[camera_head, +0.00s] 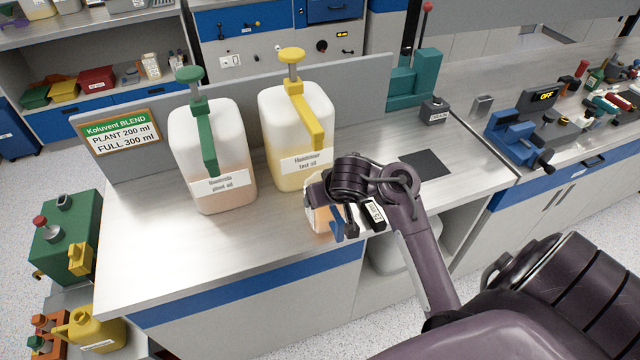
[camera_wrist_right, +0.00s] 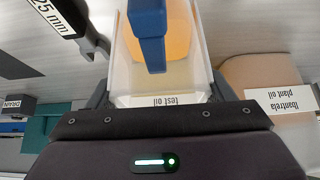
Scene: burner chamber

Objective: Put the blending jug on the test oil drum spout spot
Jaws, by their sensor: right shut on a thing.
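The test oil drum (camera_head: 285,120) is a pale jug-shaped container with a yellow pump and spout (camera_head: 305,120), standing at the counter's middle. My right gripper (camera_head: 335,205) is at the counter's front edge before this drum, shut on the blending jug (camera_head: 316,218). The jug is clear with orange liquid and a blue handle (camera_head: 337,228); the handle also shows in the wrist view (camera_wrist_right: 148,35). My arm hides much of the jug and the counter under it. Whether the jug touches the counter is unclear. My left gripper is not in view.
The plant oil drum (camera_head: 211,150) with a green pump stands left of the test oil drum. A dark square pad (camera_head: 426,164) lies farther right. The counter's left front is clear.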

